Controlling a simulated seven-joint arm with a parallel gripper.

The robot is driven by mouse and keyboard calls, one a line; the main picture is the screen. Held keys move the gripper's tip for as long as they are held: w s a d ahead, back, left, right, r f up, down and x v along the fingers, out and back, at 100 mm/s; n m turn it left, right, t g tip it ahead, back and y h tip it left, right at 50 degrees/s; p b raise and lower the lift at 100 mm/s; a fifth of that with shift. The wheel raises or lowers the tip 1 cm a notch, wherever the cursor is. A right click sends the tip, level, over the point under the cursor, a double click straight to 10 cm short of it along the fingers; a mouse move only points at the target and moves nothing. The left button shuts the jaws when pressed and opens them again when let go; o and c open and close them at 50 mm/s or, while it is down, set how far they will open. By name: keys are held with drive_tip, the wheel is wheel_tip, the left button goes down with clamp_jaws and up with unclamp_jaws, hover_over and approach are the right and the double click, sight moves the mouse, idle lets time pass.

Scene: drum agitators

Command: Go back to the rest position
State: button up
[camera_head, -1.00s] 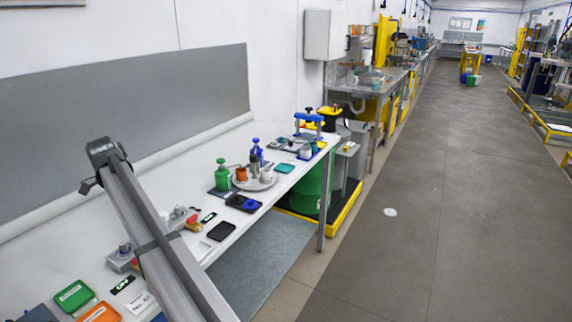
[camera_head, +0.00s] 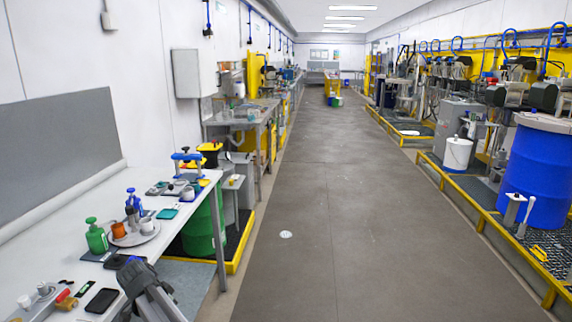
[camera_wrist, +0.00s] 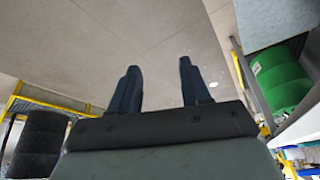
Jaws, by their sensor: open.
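In the wrist view my gripper (camera_wrist: 160,88) has its two dark fingers spread apart, with nothing between them. Bare floor shows beyond the fingertips. In the head view part of my arm (camera_head: 150,285) shows at the bottom left, in front of the near edge of the white workbench (camera_head: 50,245). The fingers cannot be made out in that view.
The bench holds a green bottle (camera_head: 96,238), a blue bottle (camera_head: 135,203), a round tray (camera_head: 150,236) and a black phone-like slab (camera_head: 102,300). A green drum (camera_head: 200,230) stands below. A blue drum (camera_head: 538,175) stands right. The aisle floor (camera_head: 330,220) is clear.

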drive_tip(key=d+f+n+g+h, duration=0.1)
drive_tip(key=d+f+g, duration=0.1)
drive_tip(key=d+f, duration=1.1)
drive_tip(key=d+f+n+g, duration=0.1)
drive_tip(key=d+f+g, duration=0.1)
drive_tip(key=d+f, duration=1.1)
drive_tip(key=s+d+f+n+g, duration=0.1)
drive_tip(key=s+d+f+g, duration=0.1)
drive_tip(key=s+d+f, duration=0.5)
drive_tip(key=s+d+f+n+g, duration=0.15)
drive_tip(key=s+d, duration=0.25)
drive_tip(key=d, duration=0.8)
drive_tip(key=s+d+f+g+y, duration=0.1)
drive_tip(key=s+d+f, duration=0.2)
drive_tip(key=s+d, duration=0.3)
drive_tip(key=s+d+f+g+y, duration=0.2)
drive_tip(key=s+d, duration=0.4)
drive_tip(key=s, duration=1.1)
drive_tip(key=shift+s+f, duration=0.3)
drive_tip(key=shift+f, duration=0.3)
